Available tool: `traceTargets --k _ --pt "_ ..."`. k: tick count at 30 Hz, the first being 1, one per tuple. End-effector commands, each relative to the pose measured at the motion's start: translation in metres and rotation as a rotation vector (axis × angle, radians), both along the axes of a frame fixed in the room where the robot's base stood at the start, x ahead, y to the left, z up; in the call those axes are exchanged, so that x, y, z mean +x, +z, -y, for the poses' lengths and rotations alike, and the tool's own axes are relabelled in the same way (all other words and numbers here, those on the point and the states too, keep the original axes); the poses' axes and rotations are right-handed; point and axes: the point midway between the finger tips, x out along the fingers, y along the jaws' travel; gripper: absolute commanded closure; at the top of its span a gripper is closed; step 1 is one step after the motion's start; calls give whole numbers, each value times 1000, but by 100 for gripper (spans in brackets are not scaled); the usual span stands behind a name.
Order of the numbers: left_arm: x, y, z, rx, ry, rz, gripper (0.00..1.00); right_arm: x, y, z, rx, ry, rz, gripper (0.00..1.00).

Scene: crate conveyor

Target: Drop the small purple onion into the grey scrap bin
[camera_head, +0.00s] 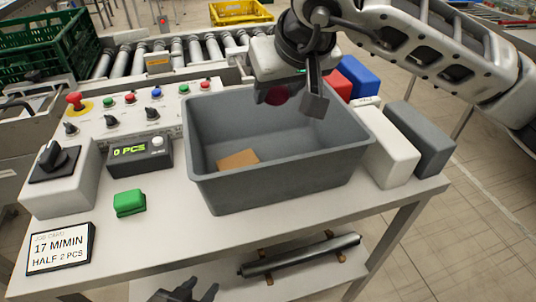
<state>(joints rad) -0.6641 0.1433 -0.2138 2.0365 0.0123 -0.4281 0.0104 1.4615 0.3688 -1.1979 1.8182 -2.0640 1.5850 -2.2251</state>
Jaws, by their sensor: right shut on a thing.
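The small purple onion (277,96) is dark red-purple and partly hidden between the fingers of my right gripper (288,97). The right gripper is shut on it, pointing down over the back part of the grey scrap bin (290,174). The onion appears above the bin's floor, near the back wall; its exact height is hard to tell. The bin stands open on the table, with a flat brown piece (238,159) on its floor. My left gripper (203,286) shows at the bottom edge, low in front of the table, its dark fingers apart with nothing seen between them.
A control panel (120,116), counter box (139,154), green block (129,203) and job card (61,249) are left of the bin. White (388,150) and grey (424,138) blocks stand right. A roller conveyor (176,54) runs behind. A metal roller (300,255) lies on the lower shelf.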

Motion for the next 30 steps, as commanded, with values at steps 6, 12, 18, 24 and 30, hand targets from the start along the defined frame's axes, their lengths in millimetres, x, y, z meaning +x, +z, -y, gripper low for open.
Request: traceTargets --k 6,12,18,24,30 --pt "1 1 0 2 -2 3 64 0 1 0 0 0 1 34" --pt "2 1 0 3 -3 4 64 0 1 0 0 0 1 31" --pt "3 -1 -1 4 -3 5 64 -3 6 1 1 0 3 31" --pt "3 -8 0 4 -3 2 64 -19 35 9 2 0 8 31" --pt "3 -10 0 2 -6 3 64 -44 77 20 3 -1 8 31"
